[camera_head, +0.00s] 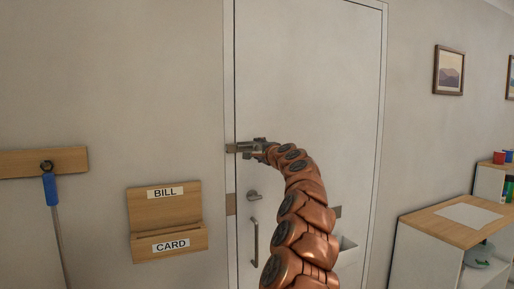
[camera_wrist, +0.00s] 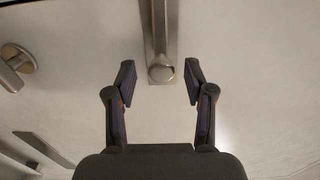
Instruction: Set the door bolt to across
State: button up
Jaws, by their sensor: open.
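The metal door bolt (camera_head: 240,148) is on the left side of the white door (camera_head: 310,60), near the frame. In the wrist view the bolt (camera_wrist: 160,30) runs from the top edge to a round knob (camera_wrist: 161,70) near the middle. My gripper (camera_wrist: 160,78) is open, with one finger on each side of the knob and a gap at both sides. In the head view my gripper (camera_head: 262,147) is at the bolt's right end and hides part of it. I cannot tell how far the bolt reaches past the door edge.
A lever handle (camera_head: 253,195) and a vertical pull handle (camera_head: 254,243) sit below the bolt. A wooden BILL/CARD holder (camera_head: 166,209) and a rail (camera_head: 20,163) with a blue-handled tool (camera_head: 50,188) are left. A counter (camera_head: 440,228) stands right.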

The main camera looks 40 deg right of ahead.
jog(key=shift+w+d+r, duration=0.15)
jog(key=shift+w, duration=0.05)
jog(key=shift+w+d+p, duration=0.15)
jog(key=shift+w+p, duration=0.2)
jog(key=shift+w, duration=0.35)
jog(key=shift+c, duration=0.4)
grip_shut()
